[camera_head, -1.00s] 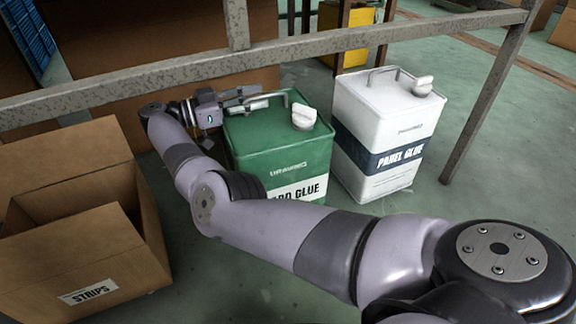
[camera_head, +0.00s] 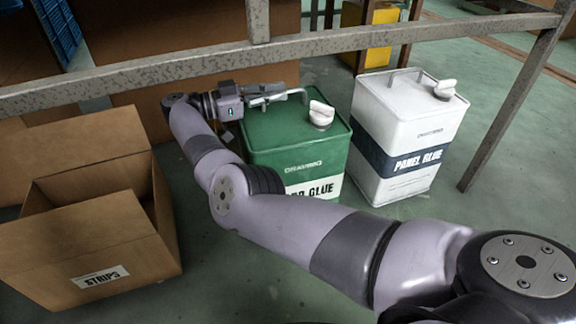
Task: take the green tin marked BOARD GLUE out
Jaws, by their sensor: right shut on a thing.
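The green tin (camera_head: 295,155) with a white cap stands on the floor in the middle of the head view. My right arm hides part of its front, so only the end of its label, reading "GLUE", shows. My right gripper (camera_head: 268,97) is shut on the wire handle of the green tin, at the left part of its top. The tin looks upright; I cannot tell whether its base touches the floor. My left gripper is not in view.
A white tin marked PANEL GLUE (camera_head: 408,120) stands close to the right of the green tin. An open cardboard box marked STRIPS (camera_head: 130,262) stands at the left.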

